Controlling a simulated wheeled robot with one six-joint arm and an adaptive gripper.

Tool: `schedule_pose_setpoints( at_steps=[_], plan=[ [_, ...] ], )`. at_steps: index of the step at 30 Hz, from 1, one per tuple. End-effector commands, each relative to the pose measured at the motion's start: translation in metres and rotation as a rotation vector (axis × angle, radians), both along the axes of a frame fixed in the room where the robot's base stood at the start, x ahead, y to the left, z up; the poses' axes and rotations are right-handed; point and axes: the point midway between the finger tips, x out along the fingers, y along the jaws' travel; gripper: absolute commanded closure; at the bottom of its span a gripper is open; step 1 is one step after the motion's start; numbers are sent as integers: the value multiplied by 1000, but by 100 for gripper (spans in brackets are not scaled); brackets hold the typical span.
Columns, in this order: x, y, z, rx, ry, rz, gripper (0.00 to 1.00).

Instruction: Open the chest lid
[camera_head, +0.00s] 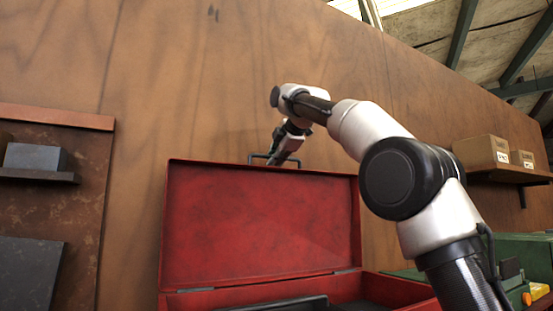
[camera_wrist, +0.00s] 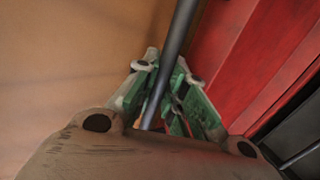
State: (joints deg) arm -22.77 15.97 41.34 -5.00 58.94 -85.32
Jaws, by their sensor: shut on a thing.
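The red chest lid (camera_head: 262,222) stands up, roughly upright, above the red chest body (camera_head: 395,290), with its inner face toward the head camera. A dark handle (camera_head: 256,156) sits on the lid's top edge. My gripper (camera_head: 277,158) is at this handle, partly hidden behind the lid's edge. In the wrist view, the green-padded fingers of my gripper (camera_wrist: 168,105) are closed around the dark handle bar (camera_wrist: 176,45), and the red lid (camera_wrist: 245,60) is to the right. The outer face of the lid is hidden in the head view.
A wooden wall (camera_head: 230,70) is close behind the chest. A dark tray (camera_head: 285,303) shows in the chest opening. A shelf with cardboard boxes (camera_head: 482,151) is at the right, and a dark shelf with a grey block (camera_head: 35,157) is at the left. Green cases (camera_head: 525,250) stand at the lower right.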

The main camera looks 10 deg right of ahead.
Motion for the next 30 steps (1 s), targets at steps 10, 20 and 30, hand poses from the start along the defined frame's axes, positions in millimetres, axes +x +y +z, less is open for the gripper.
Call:
schedule_pose_setpoints(
  at_steps=[10,20,30],
  plan=[
    [-1,0,1,0,-1,0,65],
    [-13,-4,7,1,-2,0,65],
    [-76,-24,40,2,-4,1,65]
  ],
)
